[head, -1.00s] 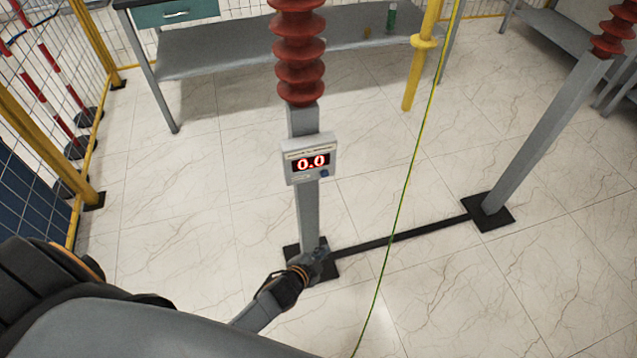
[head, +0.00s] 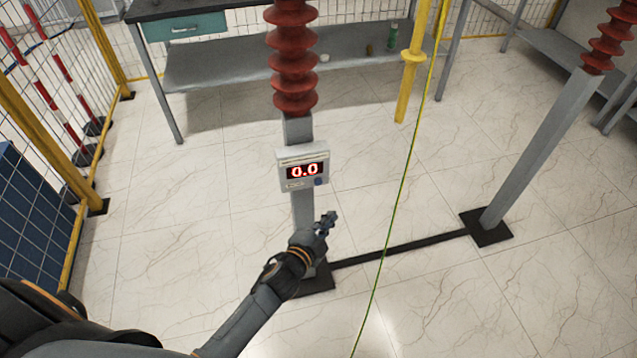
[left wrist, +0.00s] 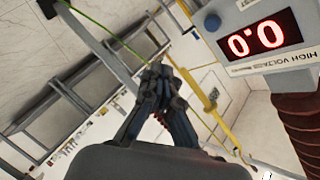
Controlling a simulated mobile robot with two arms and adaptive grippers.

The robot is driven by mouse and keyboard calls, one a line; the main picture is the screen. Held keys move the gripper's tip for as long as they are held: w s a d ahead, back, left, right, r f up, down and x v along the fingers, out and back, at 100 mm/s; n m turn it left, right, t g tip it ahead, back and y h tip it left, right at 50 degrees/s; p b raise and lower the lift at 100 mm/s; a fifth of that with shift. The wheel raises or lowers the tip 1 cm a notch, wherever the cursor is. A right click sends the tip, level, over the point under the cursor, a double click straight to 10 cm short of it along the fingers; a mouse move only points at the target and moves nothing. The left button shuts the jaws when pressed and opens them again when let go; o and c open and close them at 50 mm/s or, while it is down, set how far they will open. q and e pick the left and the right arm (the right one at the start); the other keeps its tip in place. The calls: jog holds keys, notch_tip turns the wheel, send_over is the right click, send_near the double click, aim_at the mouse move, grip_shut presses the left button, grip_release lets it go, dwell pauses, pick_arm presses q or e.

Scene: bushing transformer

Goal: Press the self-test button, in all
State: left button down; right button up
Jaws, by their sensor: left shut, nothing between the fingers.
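The meter box (head: 303,167) is pale grey and mounted on a grey post below a red ribbed insulator. Its red display (head: 305,170) reads 0.0. A round blue button (head: 319,181) sits at its lower right corner. My left gripper (head: 328,220) is shut and empty, just below and slightly right of the box, apart from the button. In the left wrist view the box (left wrist: 270,62) appears upside down at the upper right, with the blue button (left wrist: 212,22) at its corner. The closed left fingers (left wrist: 157,72) point left of the box there. My right gripper is not in view.
A second grey post (head: 535,150) with a red insulator stands at the right, joined by a black floor strip (head: 400,247). A yellow-green cable (head: 399,200) hangs right of the box. A workbench (head: 230,68) stands behind. A yellow fence (head: 50,130) is at the left.

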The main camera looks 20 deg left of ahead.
pick_arm(q)
jog(key=w+a, duration=0.4)
jog(key=w, duration=0.3)
jog(key=shift+a, duration=0.4)
jog(key=shift+w+a, duration=0.1)
jog(key=shift+w, duration=0.05)
dwell(1.1)
jog(key=shift+w+a, duration=0.15)
jog(key=shift+w, duration=0.05)
jog(key=shift+w+a+b, duration=0.3)
jog(key=shift+w, duration=0.1)
dwell(0.7)
jog(key=shift+s, duration=0.1)
jog(key=shift+s+d, duration=0.55)
jog(key=shift+s, duration=0.1)
jog(key=s+d, duration=0.2)
jog(key=s+p, duration=0.1)
jog(key=s, duration=0.1)
jog(key=shift+s+d, duration=0.1)
jog(key=shift+d, duration=0.3)
